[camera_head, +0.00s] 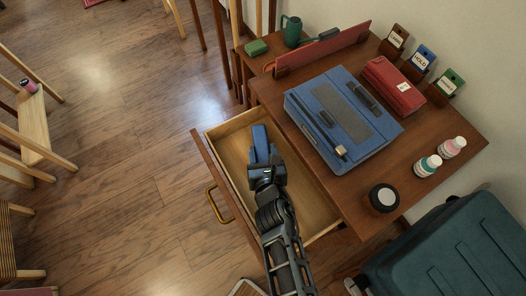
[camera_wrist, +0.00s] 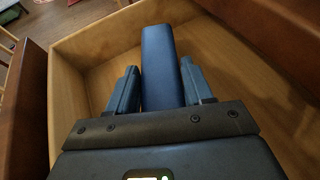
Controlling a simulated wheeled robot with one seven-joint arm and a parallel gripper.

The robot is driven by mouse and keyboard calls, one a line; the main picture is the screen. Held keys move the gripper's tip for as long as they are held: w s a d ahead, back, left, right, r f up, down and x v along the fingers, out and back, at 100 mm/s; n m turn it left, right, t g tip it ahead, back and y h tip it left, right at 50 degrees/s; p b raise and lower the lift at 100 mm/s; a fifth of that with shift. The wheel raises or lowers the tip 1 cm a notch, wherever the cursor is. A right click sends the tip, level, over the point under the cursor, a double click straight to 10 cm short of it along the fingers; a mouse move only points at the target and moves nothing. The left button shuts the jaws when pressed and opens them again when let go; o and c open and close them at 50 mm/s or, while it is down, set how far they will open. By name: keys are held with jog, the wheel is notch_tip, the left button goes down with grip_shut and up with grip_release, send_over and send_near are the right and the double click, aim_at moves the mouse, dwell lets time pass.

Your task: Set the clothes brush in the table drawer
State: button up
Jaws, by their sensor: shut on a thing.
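The table drawer (camera_head: 228,148) is pulled open from the wooden table, with a brass handle on its front. In the wrist view its wooden walls (camera_wrist: 98,42) surround my gripper. My gripper (camera_head: 264,164) reaches down into the drawer area. In the wrist view my gripper (camera_wrist: 160,88) has its two fingers on either side of a long blue object, which I take for the clothes brush (camera_wrist: 161,55). The brush (camera_head: 260,137) also shows in the head view, pointing toward the drawer's back left corner. The bristles are not visible. I cannot tell if the brush touches the drawer floor.
On the table top (camera_head: 440,160) lie a blue case (camera_head: 320,95), a red case (camera_head: 392,88), a round black-rimmed jar (camera_head: 383,197) and two bottles. A teal suitcase (camera_head: 450,245) stands at the right. The rest of the drawer looks empty.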

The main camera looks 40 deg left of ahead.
jog(key=shift+f, duration=0.45)
jog(key=shift+f+b, duration=0.55)
jog(key=shift+b, duration=0.15)
jog(key=o, duration=1.3)
jog(key=shift+c, duration=0.2)
